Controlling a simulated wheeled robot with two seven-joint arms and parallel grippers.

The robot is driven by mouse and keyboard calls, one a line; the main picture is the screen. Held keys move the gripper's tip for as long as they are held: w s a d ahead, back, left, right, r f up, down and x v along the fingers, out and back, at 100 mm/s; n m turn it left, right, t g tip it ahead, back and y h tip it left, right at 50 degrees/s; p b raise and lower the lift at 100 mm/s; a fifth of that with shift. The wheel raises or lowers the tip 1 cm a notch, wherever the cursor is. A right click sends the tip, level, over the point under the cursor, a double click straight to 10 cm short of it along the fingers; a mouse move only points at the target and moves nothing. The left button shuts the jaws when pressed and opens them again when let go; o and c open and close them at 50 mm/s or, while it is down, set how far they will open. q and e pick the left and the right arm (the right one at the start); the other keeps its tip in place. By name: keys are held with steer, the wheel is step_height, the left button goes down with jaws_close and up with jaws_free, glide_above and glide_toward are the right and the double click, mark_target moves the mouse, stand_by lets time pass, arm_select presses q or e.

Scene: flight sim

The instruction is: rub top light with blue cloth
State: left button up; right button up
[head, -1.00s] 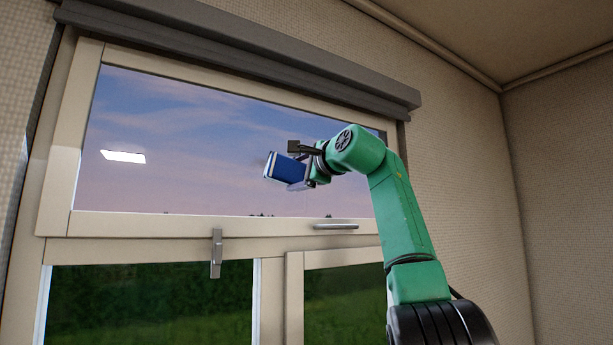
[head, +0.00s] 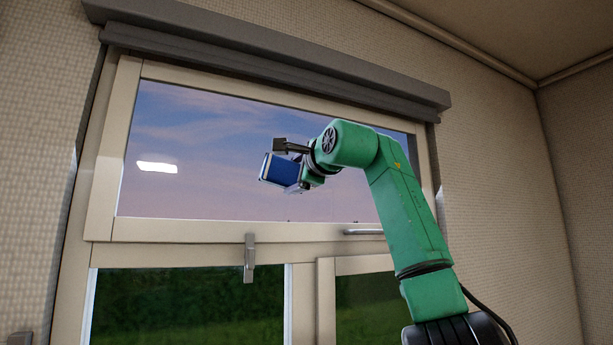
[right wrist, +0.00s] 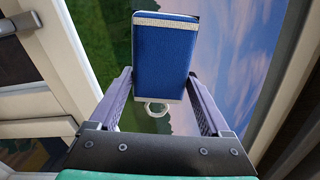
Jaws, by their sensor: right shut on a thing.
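The top light (head: 215,130) is the wide upper pane of the window, in a cream frame, with a dusk sky showing in it. The blue cloth (head: 279,171) is a folded pad with pale edges. My right gripper (head: 298,175) is shut on it, in front of the middle of the pane. In the right wrist view the cloth (right wrist: 160,62) stands between the two fingers of my right gripper (right wrist: 160,90). I cannot tell whether the cloth touches the glass. My left gripper is not in view.
A dark blind box (head: 270,60) runs along the top of the window. A metal latch (head: 249,258) and a bar handle (head: 363,232) sit on the frame below the top light. Lower panes (head: 190,305) show greenery. A bright reflection (head: 157,167) shows on the left of the pane.

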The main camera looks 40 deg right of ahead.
steer(key=shift+w+a, duration=0.15)
steer(key=shift+a, duration=0.2)
steer(key=shift+s+f, duration=0.15)
steer(key=shift+s, duration=0.15)
steer(key=b+v, duration=0.2)
steer(key=v, duration=0.3)
steer(key=shift+s+a+b, duration=0.1)
steer(key=shift+s+b, duration=0.1)
steer(key=shift+b, duration=0.1)
